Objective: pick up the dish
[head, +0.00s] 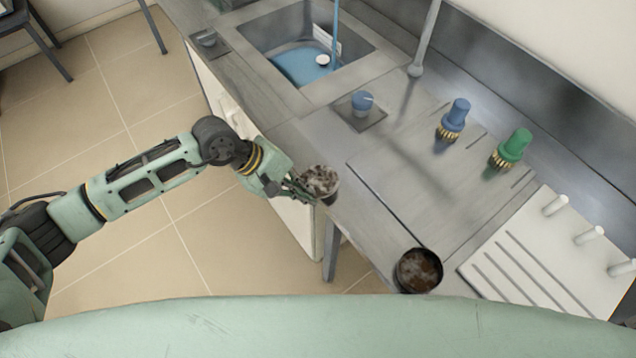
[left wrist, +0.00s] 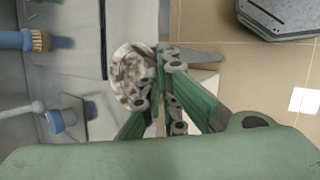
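A round dish (head: 320,181) with a mottled whitish-brown top and a dark side is at the front edge of the counter in the head view. It also shows in the left wrist view (left wrist: 131,72), just beyond my fingers. My left gripper (head: 297,188) is at the dish's left side, with its fingers at the rim. The fingers overlap the dish in the pictures, and whether they grip it cannot be told. A second dark round dish (head: 418,270) with brown contents stands nearer on the counter edge. My right gripper is not in view.
The grey counter (head: 375,235) holds a blue-topped knob (head: 362,103), a blue brush (head: 454,118), a green brush (head: 511,148) and a white rack with pegs (head: 530,260). A sink (head: 300,62) lies at the back. Open tiled floor is left of the counter.

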